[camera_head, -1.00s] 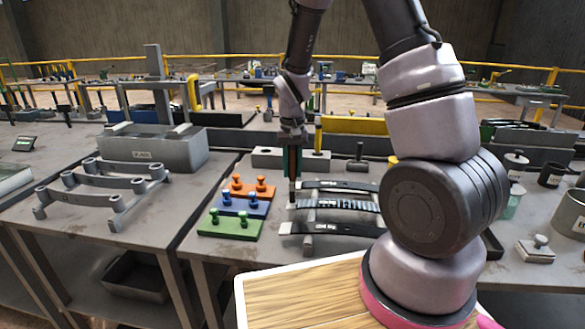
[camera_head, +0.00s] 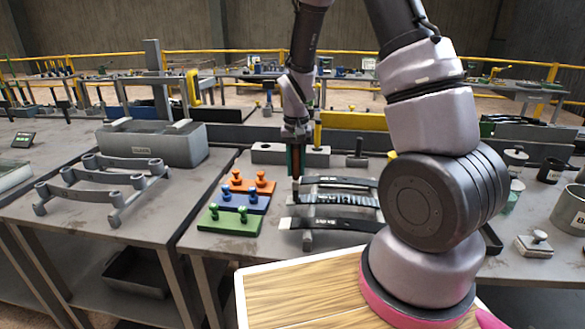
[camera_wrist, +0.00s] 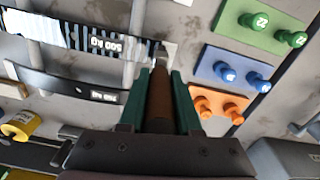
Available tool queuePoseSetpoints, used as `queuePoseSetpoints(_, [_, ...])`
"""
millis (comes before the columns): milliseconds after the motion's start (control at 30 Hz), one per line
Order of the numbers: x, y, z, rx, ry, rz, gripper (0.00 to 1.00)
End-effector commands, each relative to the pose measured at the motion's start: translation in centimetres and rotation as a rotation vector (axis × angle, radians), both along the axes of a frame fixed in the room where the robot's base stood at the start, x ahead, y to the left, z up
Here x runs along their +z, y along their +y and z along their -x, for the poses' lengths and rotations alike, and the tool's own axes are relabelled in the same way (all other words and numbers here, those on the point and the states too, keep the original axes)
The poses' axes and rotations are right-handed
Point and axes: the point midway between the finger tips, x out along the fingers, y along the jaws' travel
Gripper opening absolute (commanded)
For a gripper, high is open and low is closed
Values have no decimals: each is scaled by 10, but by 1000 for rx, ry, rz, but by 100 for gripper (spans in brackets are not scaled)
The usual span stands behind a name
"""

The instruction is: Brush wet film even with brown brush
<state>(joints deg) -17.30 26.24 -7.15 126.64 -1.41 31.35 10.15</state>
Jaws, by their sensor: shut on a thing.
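Three dark curved leaf strips lie across a grey rack. The middle strip (camera_head: 340,199) has a streaked light-and-dark film; in the wrist view its streaks (camera_wrist: 40,30) lie left of a white number label. The far strip (camera_head: 345,183) and near strip (camera_head: 335,226) look darker and plainer. My gripper (camera_head: 296,172) is above the strips' left ends, pointing down. It is shut on the brown brush (camera_wrist: 160,100), held between green fingers. The brush tip is near the labelled end of the middle strip; I cannot tell whether it touches.
Orange (camera_head: 253,183), blue (camera_head: 242,201) and green (camera_head: 230,220) plates with knobs lie left of the strips. Grey blocks (camera_head: 290,154) stand behind. A separate table at left holds an empty rack (camera_head: 95,180) and grey tank (camera_head: 155,148). Jars stand at right.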

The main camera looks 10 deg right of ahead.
Motion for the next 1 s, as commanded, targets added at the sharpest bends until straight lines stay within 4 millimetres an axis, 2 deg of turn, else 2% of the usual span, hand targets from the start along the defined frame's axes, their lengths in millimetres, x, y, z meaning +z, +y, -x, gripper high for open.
queuePoseSetpoints(300, [7, -25, 11, -2, 0, 0, 0])
queuePoseSetpoints(567, [8, -34, 14, -1, 0, 0, 0])
queuePoseSetpoints(1000, [12, -66, 27, -1, 0, 0, 0])
